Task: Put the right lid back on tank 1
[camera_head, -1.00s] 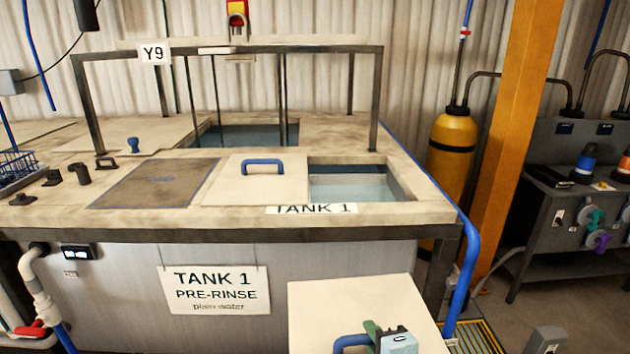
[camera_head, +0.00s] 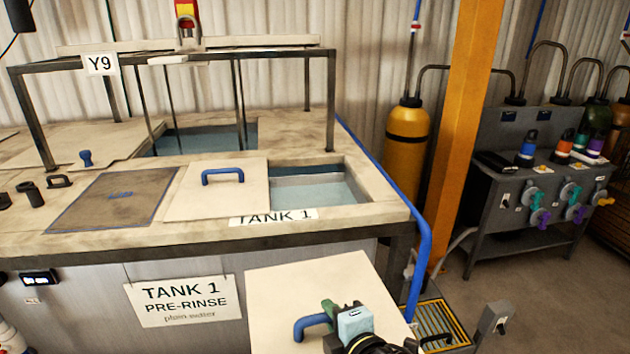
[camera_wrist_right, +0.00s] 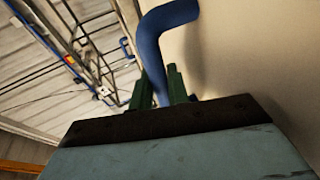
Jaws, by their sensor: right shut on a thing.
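Tank 1 (camera_head: 240,250) has its right opening (camera_head: 318,188) uncovered, with water showing in it. A pale lid with a blue handle (camera_head: 222,176) lies over the left part of the tank top, beside that opening. My right gripper (camera_head: 330,314) is shut on the blue handle of a second pale square lid (camera_head: 300,280), held in front of the tank and below its rim. In the right wrist view the green fingers (camera_wrist_right: 167,92) close around the blue handle (camera_wrist_right: 150,50), with the lid (camera_wrist_right: 250,60) behind. My left gripper is out of view.
A steel frame (camera_head: 330,120) marked Y9 stands over the rear of the tank. A blue pipe (camera_head: 422,260) runs down at the tank's right corner. A yellow cylinder (camera_head: 407,140), an orange post (camera_head: 455,130) and a bench (camera_head: 500,200) stand to the right.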

